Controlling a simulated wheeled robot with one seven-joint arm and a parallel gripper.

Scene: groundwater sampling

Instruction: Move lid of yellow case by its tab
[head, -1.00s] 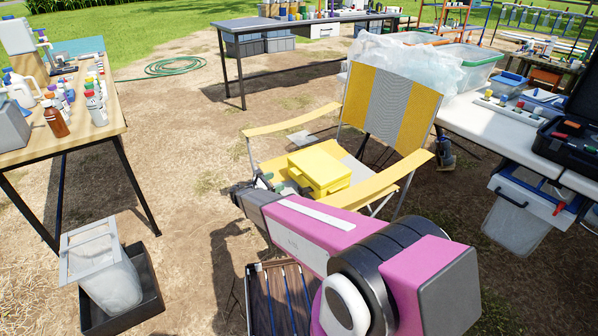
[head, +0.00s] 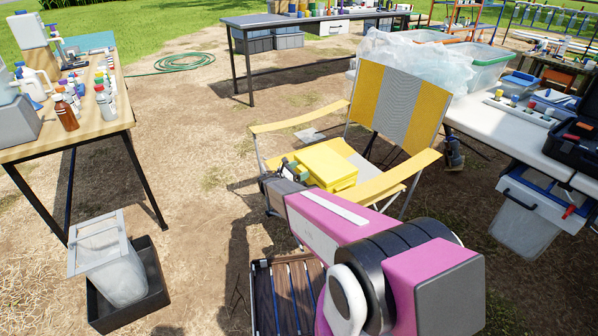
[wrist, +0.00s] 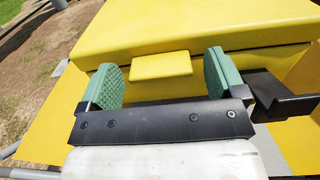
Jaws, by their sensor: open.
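The yellow case (head: 328,166) sits on the seat of the yellow and grey folding chair (head: 412,105) with its lid (wrist: 195,28) down. In the wrist view a small yellow tab (wrist: 161,66) sticks out from the front of the lid. My gripper (wrist: 163,76) is open, with one green-padded finger on each side of the tab and a gap at both sides. The tab appears between the fingertips, but I cannot tell how deep it reaches between them. In the head view my arm partly hides the gripper and the near side of the case.
The chair's armrests (head: 300,118) flank the case. A wooden table (head: 100,135) with bottles stands at left and a white table (head: 500,140) with trays at right. A grey bin (head: 108,262) stands at lower left.

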